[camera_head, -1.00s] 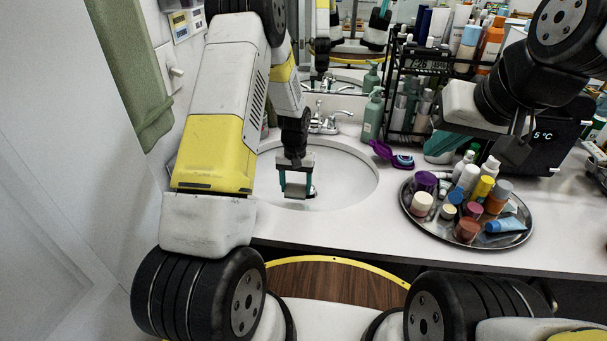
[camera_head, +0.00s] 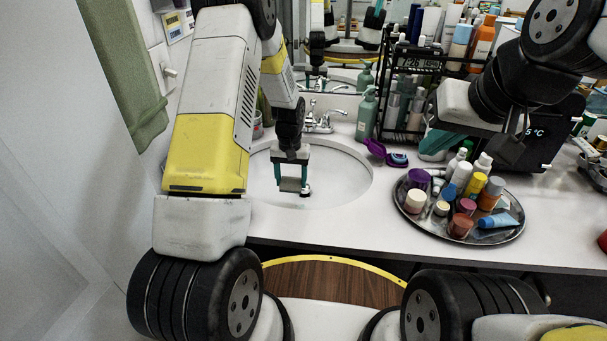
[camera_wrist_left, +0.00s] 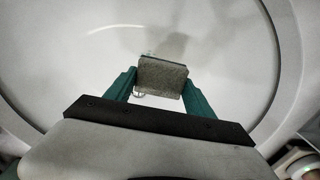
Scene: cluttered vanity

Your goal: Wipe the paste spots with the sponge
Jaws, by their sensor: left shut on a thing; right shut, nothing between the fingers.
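My left gripper (camera_head: 291,186) is over the white sink basin (camera_head: 345,180) with its fingers pointing down. In the left wrist view, its teal fingers are shut on a grey-beige sponge (camera_wrist_left: 162,78), with the pale basin behind it. The sponge also shows small between the fingertips in the head view (camera_head: 290,185); I cannot tell whether it touches the basin. No paste spot can be made out clearly. My right gripper (camera_head: 511,150) is shut and empty, above the counter in front of the dark display box.
A round metal tray (camera_head: 412,227) crowded with bottles and jars stands right of the sink. A green pump bottle (camera_head: 367,115), the faucet (camera_head: 322,121), a purple item (camera_head: 375,148) and a black rack (camera_head: 405,62) stand behind. The front counter strip is clear.

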